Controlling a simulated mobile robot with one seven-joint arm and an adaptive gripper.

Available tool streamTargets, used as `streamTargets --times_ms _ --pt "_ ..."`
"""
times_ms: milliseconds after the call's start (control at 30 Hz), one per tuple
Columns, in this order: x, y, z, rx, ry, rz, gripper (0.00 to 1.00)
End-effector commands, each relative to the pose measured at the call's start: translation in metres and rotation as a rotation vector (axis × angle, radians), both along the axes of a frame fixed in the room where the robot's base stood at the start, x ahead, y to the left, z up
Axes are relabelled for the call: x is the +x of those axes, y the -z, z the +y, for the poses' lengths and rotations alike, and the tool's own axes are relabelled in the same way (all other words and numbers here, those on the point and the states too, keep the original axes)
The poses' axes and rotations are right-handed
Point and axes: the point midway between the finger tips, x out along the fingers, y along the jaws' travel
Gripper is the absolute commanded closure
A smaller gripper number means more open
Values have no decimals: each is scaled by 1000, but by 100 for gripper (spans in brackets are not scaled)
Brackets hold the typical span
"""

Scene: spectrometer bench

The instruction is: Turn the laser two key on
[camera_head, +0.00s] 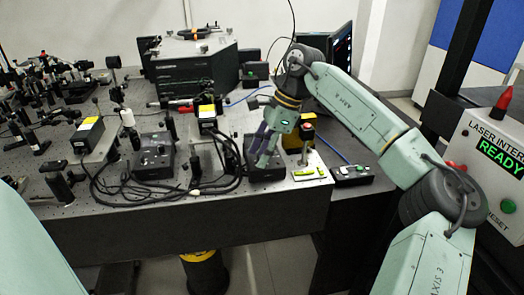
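Two black control boxes stand along the front edge of the bench. The left one (154,157) shows small knobs on its top. The right one (262,169) sits under my gripper (262,157). No label tells me which box belongs to laser two. My gripper points down at the top of the right box, and its fingers cover part of it. The key itself is too small or hidden, and I cannot tell if the fingers touch it. I also cannot make out the gap between the fingers.
Black cables (205,187) loop between the boxes. A lit "READY" interlock panel (490,150) is at the right. Optics mounts crowd the left of the bench (100,200).

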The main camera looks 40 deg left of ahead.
Motion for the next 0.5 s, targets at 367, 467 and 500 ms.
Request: streamTargets --times_ms 367,467,500 --pt "0 0 0 0 0 0 89" --pt "0 0 0 0 0 0 96" --pt "0 0 0 0 0 0 98"
